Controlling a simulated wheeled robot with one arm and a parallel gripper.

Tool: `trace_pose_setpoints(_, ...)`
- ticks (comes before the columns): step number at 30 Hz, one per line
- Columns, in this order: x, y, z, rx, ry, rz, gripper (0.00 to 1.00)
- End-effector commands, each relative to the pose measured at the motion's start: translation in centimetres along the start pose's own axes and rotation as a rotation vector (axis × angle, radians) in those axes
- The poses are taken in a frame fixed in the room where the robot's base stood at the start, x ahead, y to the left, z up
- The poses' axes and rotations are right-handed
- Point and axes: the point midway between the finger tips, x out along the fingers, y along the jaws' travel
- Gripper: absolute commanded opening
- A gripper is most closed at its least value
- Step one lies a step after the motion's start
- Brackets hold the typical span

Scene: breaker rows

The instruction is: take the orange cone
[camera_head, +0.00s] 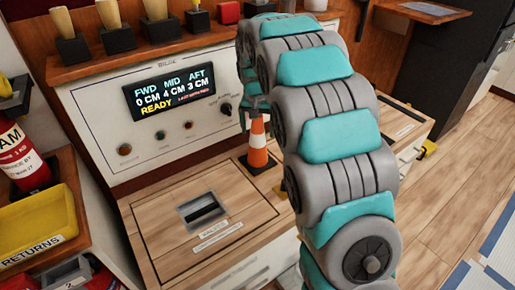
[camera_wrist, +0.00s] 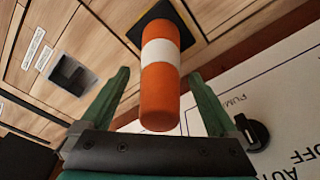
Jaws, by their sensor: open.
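The orange cone (camera_head: 258,146) has a white band and stands upright on a dark square base on the wooden counter, in front of the white panel. My teal and grey arm reaches over the counter, and my gripper (camera_head: 254,108) is at the cone's top in the head view, partly hidden by the arm. In the wrist view the cone (camera_wrist: 160,75) lies between the two green fingers of my gripper (camera_wrist: 163,98), with a gap on each side. The gripper is open and does not hold the cone.
A white panel (camera_head: 105,120) with a lit display (camera_head: 168,92) and knobs stands behind the cone. A black knob (camera_wrist: 252,132) is close to the right finger. A recessed slot (camera_head: 202,210) is in the counter. A yellow tray (camera_head: 38,225) and red extinguisher (camera_head: 15,150) are at left.

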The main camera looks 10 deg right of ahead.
Motion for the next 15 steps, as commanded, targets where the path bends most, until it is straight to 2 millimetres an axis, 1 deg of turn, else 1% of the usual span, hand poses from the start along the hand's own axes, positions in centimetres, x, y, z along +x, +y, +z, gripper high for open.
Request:
trace_pose_setpoints(2, -0.03, -0.01, -0.01, 0.0, 0.0, 0.0, 0.95)
trace_pose_setpoints(3, -0.03, 0.0, -0.01, 0.0, 0.0, 0.0, 0.93)
trace_pose_setpoints(15, -0.02, 0.0, 0.0, 0.0, 0.0, 0.0, 0.48)
